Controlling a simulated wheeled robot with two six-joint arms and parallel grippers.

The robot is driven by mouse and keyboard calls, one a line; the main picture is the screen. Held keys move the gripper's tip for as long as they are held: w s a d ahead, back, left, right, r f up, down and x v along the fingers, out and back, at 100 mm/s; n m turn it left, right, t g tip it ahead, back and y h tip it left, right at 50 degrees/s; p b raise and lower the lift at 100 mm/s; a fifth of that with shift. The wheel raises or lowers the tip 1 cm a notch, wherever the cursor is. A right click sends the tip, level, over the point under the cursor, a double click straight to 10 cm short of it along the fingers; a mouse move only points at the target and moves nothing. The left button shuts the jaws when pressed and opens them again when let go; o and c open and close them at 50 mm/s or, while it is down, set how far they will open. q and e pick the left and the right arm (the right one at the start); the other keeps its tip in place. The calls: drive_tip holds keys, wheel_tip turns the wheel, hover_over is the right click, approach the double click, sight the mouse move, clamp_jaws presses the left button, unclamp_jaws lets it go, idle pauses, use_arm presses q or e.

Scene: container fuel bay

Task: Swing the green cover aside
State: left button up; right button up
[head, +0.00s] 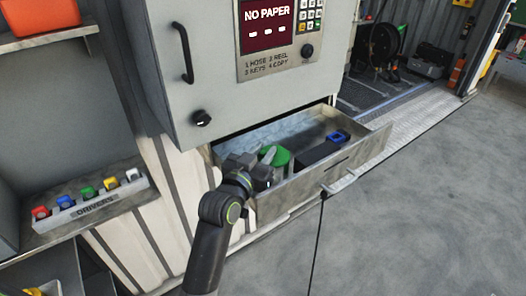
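The round green cover (281,158) lies inside a pulled-out metal drawer (356,160) under the grey cabinet. My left gripper (256,157) reaches over the drawer's front left corner, at the left side of the green cover. Its two grey fingers look spread apart, and one overlaps the cover's left part in the picture. I cannot tell whether it touches the cover. What lies under the cover is hidden. My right gripper is not in view.
The drawer also holds a dark box (316,153) and a blue square-framed piece (338,136). The cabinet (195,90) stands above the drawer's back. Open floor (430,210) lies to the right.

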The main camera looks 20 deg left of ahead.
use_arm(q)
drive_tip(key=shift+o, duration=0.7)
wheel_tip(320, 180, up, 10)
drive_tip(key=shift+b, duration=0.3)
drive_tip(key=shift+o, duration=0.4)
